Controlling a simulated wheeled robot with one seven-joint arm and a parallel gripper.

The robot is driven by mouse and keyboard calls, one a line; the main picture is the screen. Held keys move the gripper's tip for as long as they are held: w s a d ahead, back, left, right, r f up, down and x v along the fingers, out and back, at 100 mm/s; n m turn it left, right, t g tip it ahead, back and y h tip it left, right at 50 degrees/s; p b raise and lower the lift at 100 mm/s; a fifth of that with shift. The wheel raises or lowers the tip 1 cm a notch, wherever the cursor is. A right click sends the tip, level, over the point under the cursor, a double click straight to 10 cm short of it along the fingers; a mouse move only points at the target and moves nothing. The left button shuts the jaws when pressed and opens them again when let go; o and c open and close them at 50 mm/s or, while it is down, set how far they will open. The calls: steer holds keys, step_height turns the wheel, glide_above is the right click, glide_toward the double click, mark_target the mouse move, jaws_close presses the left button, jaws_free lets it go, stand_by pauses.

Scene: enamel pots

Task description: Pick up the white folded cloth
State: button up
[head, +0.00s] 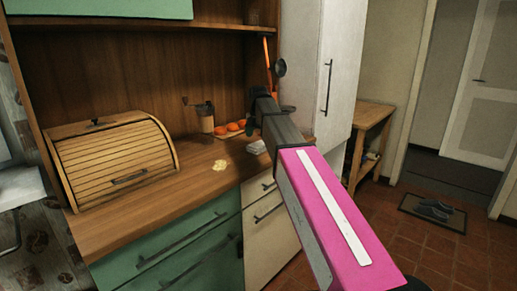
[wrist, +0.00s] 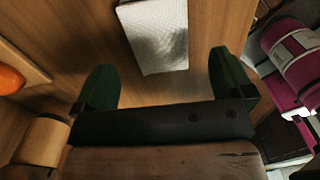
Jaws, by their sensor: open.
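The white folded cloth (head: 257,147) lies on the wooden counter, just left of my arm in the head view. In the wrist view the cloth (wrist: 157,38) is at the top middle, beyond and between my fingertips, with its upper end cut off by the frame. My gripper (wrist: 165,82) is open, its two dark green fingers apart with nothing between them. The cloth is apart from both fingers.
A wooden roll-top bread box (head: 113,160) stands at the counter's left. A coffee grinder (head: 205,117) and a board with orange fruits (head: 232,127) stand behind the cloth. A pale yellowish patch (head: 220,165) lies left of it. A white cabinet (head: 322,60) rises at the right.

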mark_target(258, 144)
step_height(258, 144, down, 5)
steer(key=shift+d+r, duration=0.1)
steer(key=c, duration=1)
steer(key=shift+r, duration=0.1)
steer(key=shift+w+r, duration=0.1)
steer(key=shift+r, duration=0.4)
steer(key=r, duration=0.2)
steer(key=a+r, duration=0.1)
steer(key=shift+s+a+r, duration=0.1)
steer(key=shift+s+r, duration=0.15)
steer(key=shift+r, duration=0.1)
steer(key=s+a+r, duration=0.1)
steer(key=a+r, duration=0.1)
steer(key=a, duration=0.1)
steer(key=s+a+r, duration=0.1)
steer(key=a+r, duration=0.1)
steer(key=a, duration=0.1)
steer(key=s+a+r, duration=0.1)
steer(key=a+r, duration=0.1)
steer(key=a, duration=0.1)
steer(key=shift+s+a+r, duration=0.1)
steer(key=shift+s+a, duration=0.25)
steer(key=shift+s, duration=0.05)
